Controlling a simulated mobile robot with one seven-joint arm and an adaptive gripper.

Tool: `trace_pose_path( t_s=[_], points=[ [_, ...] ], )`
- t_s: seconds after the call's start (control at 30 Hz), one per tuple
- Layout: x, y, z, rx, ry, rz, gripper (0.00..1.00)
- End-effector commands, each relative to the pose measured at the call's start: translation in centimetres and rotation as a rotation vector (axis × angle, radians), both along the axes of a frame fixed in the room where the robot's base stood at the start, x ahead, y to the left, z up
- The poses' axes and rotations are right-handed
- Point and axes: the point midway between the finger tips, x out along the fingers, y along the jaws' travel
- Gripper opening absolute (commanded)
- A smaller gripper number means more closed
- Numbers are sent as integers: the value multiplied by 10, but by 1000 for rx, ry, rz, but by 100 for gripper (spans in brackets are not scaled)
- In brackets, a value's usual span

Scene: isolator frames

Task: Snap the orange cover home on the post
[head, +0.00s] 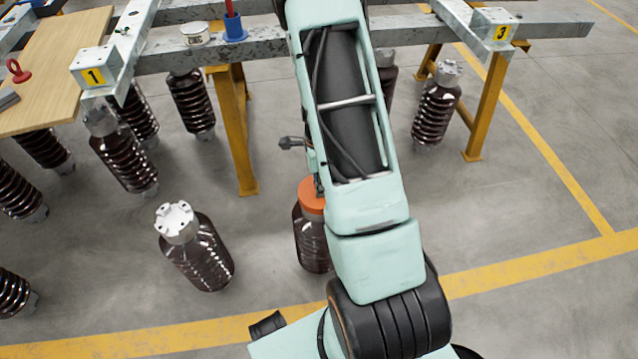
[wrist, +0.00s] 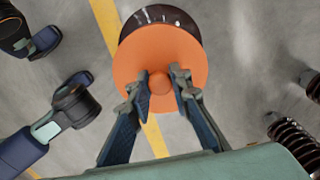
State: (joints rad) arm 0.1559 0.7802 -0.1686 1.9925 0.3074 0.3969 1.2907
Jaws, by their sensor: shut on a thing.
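The orange cover (head: 309,198) is a round disc with a small central knob. It shows face-on in the wrist view (wrist: 150,50). My gripper (wrist: 160,83) is shut on its knob, one finger on each side. In the head view my arm hides most of the gripper and part of the cover. The post under the cover looks to be a dark brown ribbed insulator (head: 311,246) standing on the floor. In the wrist view its dark rim (wrist: 160,14) shows past the cover's top edge. I cannot tell whether the cover is seated or just above it.
A brown insulator with a pale metal cap (head: 196,246) stands to the left. A steel frame (head: 262,52) on yellow legs spans the back, with more insulators below. A wooden board (head: 50,75) is at upper left. Open floor lies at right.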

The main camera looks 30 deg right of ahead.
Motion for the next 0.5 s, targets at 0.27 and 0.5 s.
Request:
trace_pose_path(
  t_s=[0.27, 0.5],
  points=[
    [0, 0, -8, 0, 0, 1, 0],
    [0, 0, -13, 0, -1, 0, 20]
  ],
)
